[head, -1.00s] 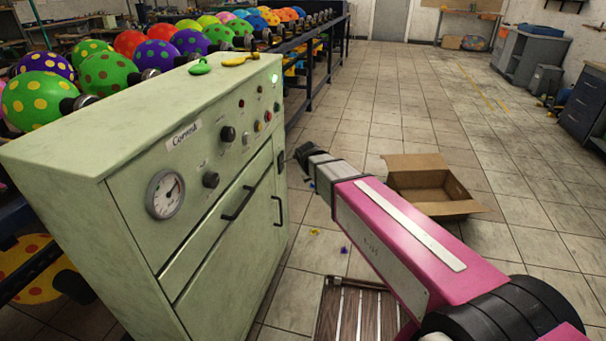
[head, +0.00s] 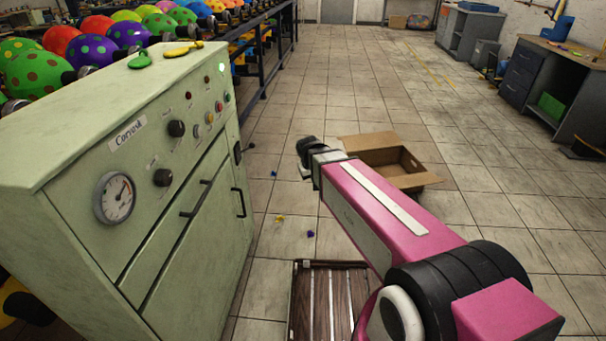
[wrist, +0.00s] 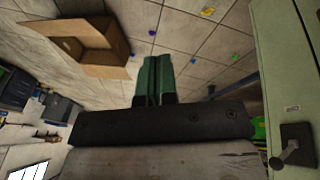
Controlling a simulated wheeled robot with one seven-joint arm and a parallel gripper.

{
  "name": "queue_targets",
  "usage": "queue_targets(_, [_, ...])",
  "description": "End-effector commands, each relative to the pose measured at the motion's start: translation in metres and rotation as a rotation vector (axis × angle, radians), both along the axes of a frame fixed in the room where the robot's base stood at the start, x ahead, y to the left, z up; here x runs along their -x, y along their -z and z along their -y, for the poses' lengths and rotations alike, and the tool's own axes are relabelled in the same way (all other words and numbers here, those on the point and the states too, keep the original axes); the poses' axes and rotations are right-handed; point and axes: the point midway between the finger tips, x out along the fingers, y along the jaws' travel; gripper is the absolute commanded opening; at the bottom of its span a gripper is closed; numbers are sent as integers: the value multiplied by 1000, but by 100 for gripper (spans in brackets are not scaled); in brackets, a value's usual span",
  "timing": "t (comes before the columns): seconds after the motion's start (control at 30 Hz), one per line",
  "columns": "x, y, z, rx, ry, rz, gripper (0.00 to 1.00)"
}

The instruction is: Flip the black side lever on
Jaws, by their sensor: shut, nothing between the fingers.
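The black side lever (wrist: 290,146) shows in the wrist view at the lower right, a dark plate with a grey rod on the green cabinet's side. In the head view only a small dark bit of it (head: 238,152) shows at the cabinet's right edge. The pale green control cabinet (head: 150,190) stands at the left. My gripper (head: 306,150) is to the right of the cabinet, apart from the lever. In the wrist view its green fingertips (wrist: 155,78) are together with nothing between them.
An open cardboard box (head: 385,160) lies on the floor beyond my gripper. A slatted wooden pallet (head: 330,300) is at the front. Small coloured balloons lie on the floor. A rack of dotted balloons (head: 90,50) stands behind the cabinet.

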Motion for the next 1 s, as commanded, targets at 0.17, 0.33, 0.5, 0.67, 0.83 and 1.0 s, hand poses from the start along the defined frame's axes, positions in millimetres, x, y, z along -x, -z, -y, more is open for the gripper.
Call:
queue_targets(0.17, [5, 2, 15, -8, 23, -17, 0])
queue_targets(0.33, [6, 3, 18, -11, 28, -22, 0])
queue_targets(0.5, [6, 3, 18, -11, 28, -22, 0])
queue_targets(0.67, [8, 4, 21, -11, 33, -25, 0])
queue_targets(0.83, [23, 9, 53, -30, 86, -65, 0])
queue_targets(1.0, [55, 18, 110, -77, 188, -141, 0])
